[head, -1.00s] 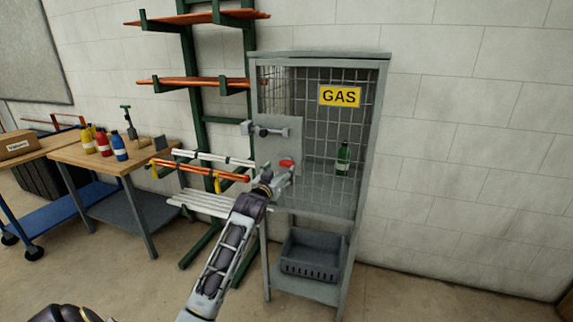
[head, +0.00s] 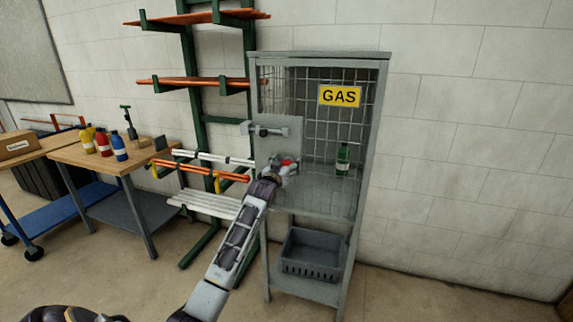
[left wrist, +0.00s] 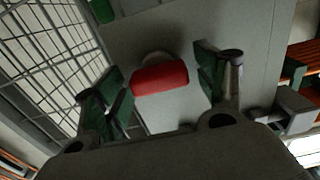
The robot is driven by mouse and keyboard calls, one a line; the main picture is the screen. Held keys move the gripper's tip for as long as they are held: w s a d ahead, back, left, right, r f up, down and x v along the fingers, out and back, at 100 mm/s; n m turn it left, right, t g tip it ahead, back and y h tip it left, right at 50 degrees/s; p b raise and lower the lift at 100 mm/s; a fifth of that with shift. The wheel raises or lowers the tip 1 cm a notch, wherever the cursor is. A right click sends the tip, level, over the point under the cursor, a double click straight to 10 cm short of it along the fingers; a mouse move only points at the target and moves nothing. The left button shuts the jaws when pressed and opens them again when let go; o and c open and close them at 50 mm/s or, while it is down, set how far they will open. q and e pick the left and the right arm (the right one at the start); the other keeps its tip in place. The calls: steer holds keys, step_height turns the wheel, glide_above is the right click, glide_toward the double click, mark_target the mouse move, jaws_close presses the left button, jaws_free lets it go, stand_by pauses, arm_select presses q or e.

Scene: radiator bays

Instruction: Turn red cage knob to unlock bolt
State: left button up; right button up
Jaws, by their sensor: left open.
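The red knob (head: 286,161) is on the grey lock plate (head: 276,138) of the wire gas cage (head: 333,197). In the left wrist view the knob (left wrist: 160,78) is a red bar lying nearly level. My left gripper (head: 285,165) is at the knob in the head view. In the left wrist view my left gripper (left wrist: 162,85) is open, with one finger on each side of the knob and gaps between. A grey bolt (head: 266,131) sits across the plate above the knob. My right gripper is not in view.
A green bottle (head: 342,158) stands inside the cage behind the mesh. A grey crate (head: 311,271) sits on the shelf below. A pipe rack (head: 188,120) and a wooden workbench (head: 100,158) stand to the left. The wall to the right is clear.

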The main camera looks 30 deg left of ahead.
arm_select(q)
steer(key=shift+w, duration=0.15)
steer(key=shift+c, duration=0.2)
steer(key=c, duration=1)
